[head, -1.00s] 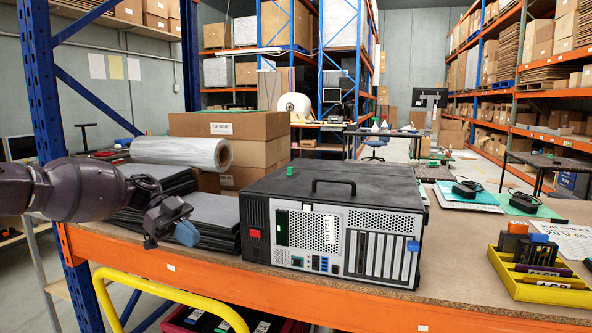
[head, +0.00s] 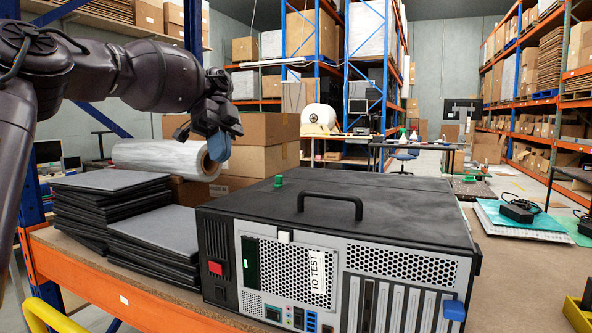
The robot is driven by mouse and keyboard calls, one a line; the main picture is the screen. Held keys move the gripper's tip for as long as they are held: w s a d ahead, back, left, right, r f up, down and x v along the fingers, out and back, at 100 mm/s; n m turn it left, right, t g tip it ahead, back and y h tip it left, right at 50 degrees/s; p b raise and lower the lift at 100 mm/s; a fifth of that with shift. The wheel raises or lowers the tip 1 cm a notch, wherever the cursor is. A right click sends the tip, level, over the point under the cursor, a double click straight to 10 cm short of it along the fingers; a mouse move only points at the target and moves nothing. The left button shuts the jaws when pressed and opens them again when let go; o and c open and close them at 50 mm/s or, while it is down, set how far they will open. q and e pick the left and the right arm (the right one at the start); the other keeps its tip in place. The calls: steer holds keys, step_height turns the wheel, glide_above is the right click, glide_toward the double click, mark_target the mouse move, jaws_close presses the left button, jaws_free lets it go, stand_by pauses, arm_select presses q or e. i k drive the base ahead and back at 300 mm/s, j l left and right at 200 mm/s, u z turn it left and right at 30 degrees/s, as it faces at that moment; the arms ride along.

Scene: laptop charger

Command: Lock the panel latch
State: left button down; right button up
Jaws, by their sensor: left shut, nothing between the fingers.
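A black and grey computer case (head: 370,210) stands on the bench, its rear panel with vents and slots facing me. A black handle (head: 330,204) sits on its top. A small green knob (head: 278,181) stands up on the top near the left edge. A blue tab (head: 454,310) sits at the right of the rear panel. I cannot tell which of these is the panel latch. My left gripper (head: 219,148) is shut and empty, bluish fingertips pointing down, in the air up and left of the green knob, apart from the case. My right gripper is out of view.
Stacks of black and grey flat panels (head: 150,232) lie left of the case. A plastic-wrapped roll (head: 160,157) and cardboard boxes (head: 262,130) stand behind. A black adapter (head: 520,207) lies on a green sheet at right. The air above the case is clear.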

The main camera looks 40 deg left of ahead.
mark_target(279, 179)
steer(key=i+j, duration=0.2)
steer(key=i, duration=0.2)
steer(key=i+j, duration=0.2)
steer(key=i, duration=0.2)
